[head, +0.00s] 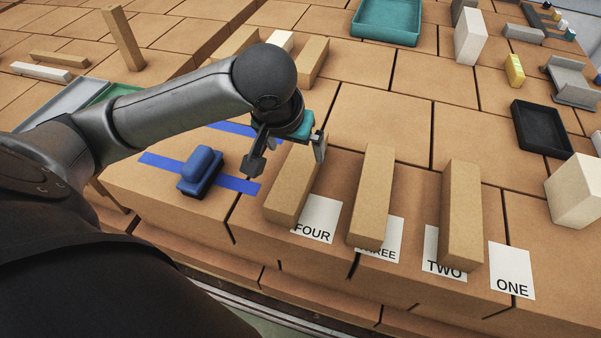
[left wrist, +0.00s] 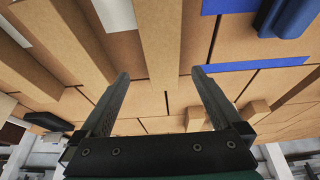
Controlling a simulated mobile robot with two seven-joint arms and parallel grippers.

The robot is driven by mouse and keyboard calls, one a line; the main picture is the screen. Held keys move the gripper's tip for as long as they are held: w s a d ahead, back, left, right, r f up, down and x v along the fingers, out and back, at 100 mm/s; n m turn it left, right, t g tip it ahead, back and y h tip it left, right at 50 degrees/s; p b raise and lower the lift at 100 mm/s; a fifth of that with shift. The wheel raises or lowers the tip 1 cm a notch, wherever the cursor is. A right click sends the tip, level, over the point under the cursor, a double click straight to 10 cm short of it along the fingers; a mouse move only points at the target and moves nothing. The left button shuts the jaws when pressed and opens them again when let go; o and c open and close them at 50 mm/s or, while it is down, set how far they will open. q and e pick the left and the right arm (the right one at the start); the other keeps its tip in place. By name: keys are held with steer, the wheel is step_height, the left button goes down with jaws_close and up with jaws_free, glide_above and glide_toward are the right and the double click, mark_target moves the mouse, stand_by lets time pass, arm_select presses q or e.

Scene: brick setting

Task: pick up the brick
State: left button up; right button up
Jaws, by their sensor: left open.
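Several long tan bricks stand on or beside white labels on the brown block surface. One brick (head: 293,188) is by the label FOUR, another brick (head: 373,195) by THREE, and a third brick (head: 461,215) by TWO. My left gripper (head: 287,158) is open over the far end of the brick by FOUR, its fingers to either side. In the left wrist view, my left gripper (left wrist: 160,78) has spread fingers, and this brick (left wrist: 160,38) lies between them. I cannot tell whether they touch it. My right gripper is not in view.
Label ONE (head: 511,270) has no brick on it. A blue stamp-like object (head: 200,172) sits left of my gripper, near blue tape (head: 240,185). A black tray (head: 541,128) and a white block (head: 577,190) are at right; a teal tray (head: 386,20) is at the back.

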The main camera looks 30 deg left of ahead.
mark_target(300, 164)
arm_select(q)
steer(key=x, duration=1.1)
steer(key=shift+s+a+b, duration=0.1)
steer(key=shift+a+b, duration=0.05)
steer(key=shift+b, duration=0.15)
jaws_close()
stand_by(0.4)
